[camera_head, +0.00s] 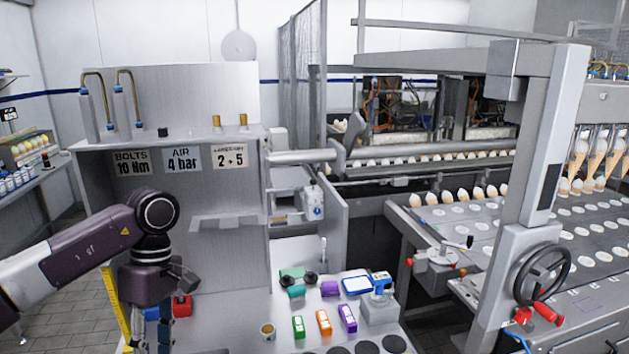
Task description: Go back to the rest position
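My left arm comes in from the left edge in the head view, with its dark wrist bent downward. My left gripper (146,325) points down at the lower left, in front of the grey workbench cabinet. Its fingers are dark, small and partly cut by the lower frame edge, so whether they are open or shut cannot be told. A red block and a blue block show right beside it; contact is unclear. My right arm and gripper are not in view.
The bench top holds a green block (298,326), an orange block (323,322), a purple block (347,319) and a small cup (267,331). A handwheel (541,273) stands on the right. A conveyor with ice cream cones (477,194) runs behind.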

